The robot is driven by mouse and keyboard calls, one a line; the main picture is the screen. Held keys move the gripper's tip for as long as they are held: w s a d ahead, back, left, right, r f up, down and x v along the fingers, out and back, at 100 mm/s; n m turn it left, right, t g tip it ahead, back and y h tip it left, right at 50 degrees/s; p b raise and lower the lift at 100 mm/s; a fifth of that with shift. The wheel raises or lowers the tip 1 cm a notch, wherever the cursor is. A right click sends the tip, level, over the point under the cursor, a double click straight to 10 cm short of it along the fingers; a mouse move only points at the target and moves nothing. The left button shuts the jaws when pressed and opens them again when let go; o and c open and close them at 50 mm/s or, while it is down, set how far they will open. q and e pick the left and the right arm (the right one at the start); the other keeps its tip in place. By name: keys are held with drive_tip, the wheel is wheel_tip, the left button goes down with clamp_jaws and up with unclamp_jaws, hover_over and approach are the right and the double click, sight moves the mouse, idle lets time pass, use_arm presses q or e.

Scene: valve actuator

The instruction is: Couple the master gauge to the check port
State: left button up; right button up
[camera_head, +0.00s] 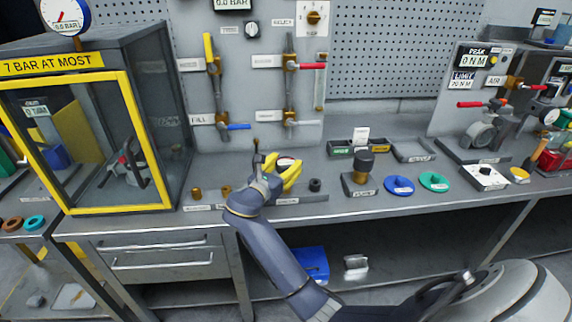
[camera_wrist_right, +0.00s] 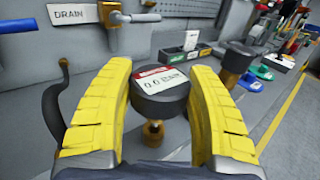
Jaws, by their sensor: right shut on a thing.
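The master gauge (camera_wrist_right: 160,88) is a dark round body whose white and red face reads about 0.0 bar. In the wrist view it sits between the yellow fingers of my right gripper (camera_wrist_right: 155,95), which is shut on it. A brass fitting (camera_wrist_right: 153,130) shows below the gauge; I cannot tell whether it is the gauge's stem or a separate port. In the head view my right gripper (camera_head: 284,176) is above the bench's front part, and the gauge face (camera_head: 286,161) is partly hidden by the fingers. I cannot identify the check port with certainty. My left gripper is not in view.
A yellow-framed enclosure (camera_head: 80,140) stands left. Behind is the panel with a red-handled valve (camera_head: 305,66), a blue-handled valve (camera_head: 230,126) and the drain valve (camera_wrist_right: 128,35). Brass fittings (camera_head: 197,193) and a dark cap (camera_head: 315,185) flank the gripper.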

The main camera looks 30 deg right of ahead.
drive_tip(key=shift+f, duration=1.65)
drive_tip(key=o, duration=1.5)
drive_tip(key=shift+o, duration=0.2)
drive_tip(key=shift+r, duration=5)
drive_tip(key=shift+d, duration=0.1)
